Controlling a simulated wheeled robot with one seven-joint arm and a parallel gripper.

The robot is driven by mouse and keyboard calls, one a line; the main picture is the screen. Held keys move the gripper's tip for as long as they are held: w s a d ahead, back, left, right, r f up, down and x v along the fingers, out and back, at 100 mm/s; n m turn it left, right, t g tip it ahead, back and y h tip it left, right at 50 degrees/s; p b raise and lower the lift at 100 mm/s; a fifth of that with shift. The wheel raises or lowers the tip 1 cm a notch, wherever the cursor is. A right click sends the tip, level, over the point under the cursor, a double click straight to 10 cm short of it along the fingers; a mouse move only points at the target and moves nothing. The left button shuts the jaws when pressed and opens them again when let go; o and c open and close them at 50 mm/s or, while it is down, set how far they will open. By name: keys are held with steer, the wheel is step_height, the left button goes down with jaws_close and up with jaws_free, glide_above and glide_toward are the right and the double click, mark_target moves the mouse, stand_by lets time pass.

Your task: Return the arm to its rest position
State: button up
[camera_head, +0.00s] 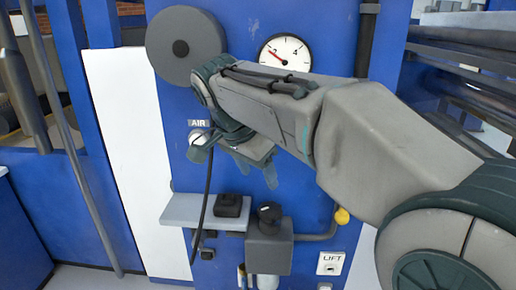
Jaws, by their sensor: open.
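My arm reaches in from the lower right of the head view and extends to the middle of a blue machine panel (300,190). My gripper (236,168) hangs at its end, in front of the panel, below a large grey disc (187,45). It points downward and its fingers are apart. I see nothing held between them, though the wrist hides part of the gripper.
Below the gripper, a grey shelf (205,213) carries a small black block (229,205). Beside it is a grey box (269,243) with a black top. A yellow knob (342,216), a LIFT plate (331,263), a gauge (285,52) and a hanging black hose (208,190) are nearby. Metal rollers (465,65) stand at right.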

steer(key=s+d+f+n+y+p, duration=0.1)
steer(key=s+d+f+n+p, duration=0.3)
steer(key=s+d, duration=0.4)
steer(key=s+d+f+n+y+p, duration=0.2)
steer(key=s+d+f+n+p, duration=0.2)
steer(key=s+d, duration=0.3)
steer(key=shift+s+d+p, duration=0.4)
steer(key=shift+d+p, duration=0.2)
steer(key=shift+d, duration=0.6)
steer(key=shift+r, duration=0.1)
stand_by(2.2)
